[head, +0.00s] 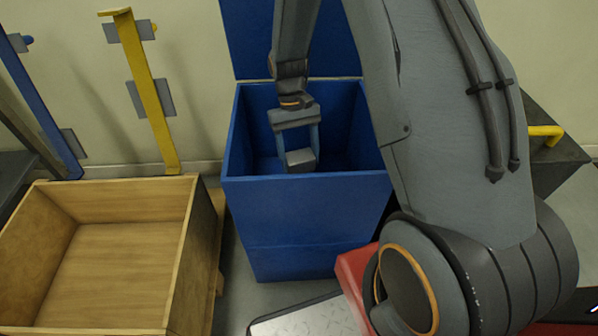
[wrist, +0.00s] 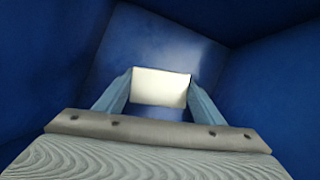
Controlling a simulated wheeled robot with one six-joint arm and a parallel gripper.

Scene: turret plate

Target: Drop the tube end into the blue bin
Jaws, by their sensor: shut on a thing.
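The blue bin (head: 305,215) stands in the middle of the head view with its lid raised at the back. My gripper (head: 301,151) reaches down into the bin's open top. It is shut on the tube end (head: 300,160), a small pale grey block. In the wrist view the tube end (wrist: 160,88) shows as a bright pale rectangle between the two light blue fingers of my gripper (wrist: 160,95). Blue bin walls (wrist: 265,85) surround it there. I cannot tell how far the tube end is above the bin's floor.
An open, empty wooden crate (head: 125,275) stands left of the bin. A yellow post (head: 148,90) and a blue post (head: 40,105) stand by the back wall. A dark object with a yellow handle (head: 545,132) is at the right.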

